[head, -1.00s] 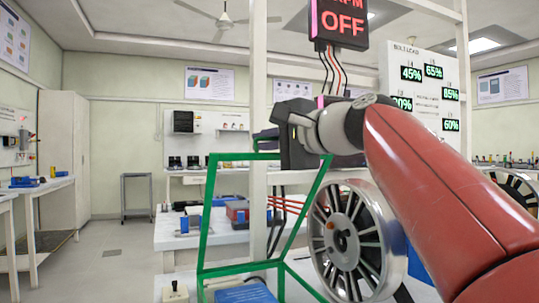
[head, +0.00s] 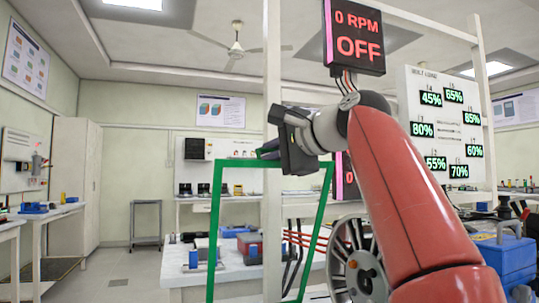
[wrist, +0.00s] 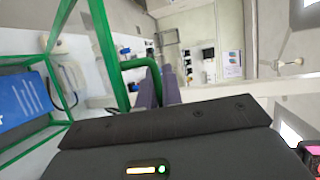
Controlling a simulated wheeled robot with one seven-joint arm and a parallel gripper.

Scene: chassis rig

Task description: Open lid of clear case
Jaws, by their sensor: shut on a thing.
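The clear case has a green frame. Its lid (head: 216,228) stands raised, near upright, in the head view, and its lower edge runs to the picture's bottom. In the wrist view, the lid's frame (wrist: 104,48) crosses the upper left, and the case body (wrist: 47,66) is at the left with a blue item (wrist: 22,104) inside. My gripper (head: 266,150) is at the lid's top edge in the head view. In the wrist view, my gripper (wrist: 160,88) is shut on the lid's green handle (wrist: 138,64). The fingers partly hide the handle.
A spoked wheel (head: 358,265) stands just right of the lid, below my arm. A blue toolbox (head: 508,258) is at the right. Open floor (head: 120,275) lies to the left.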

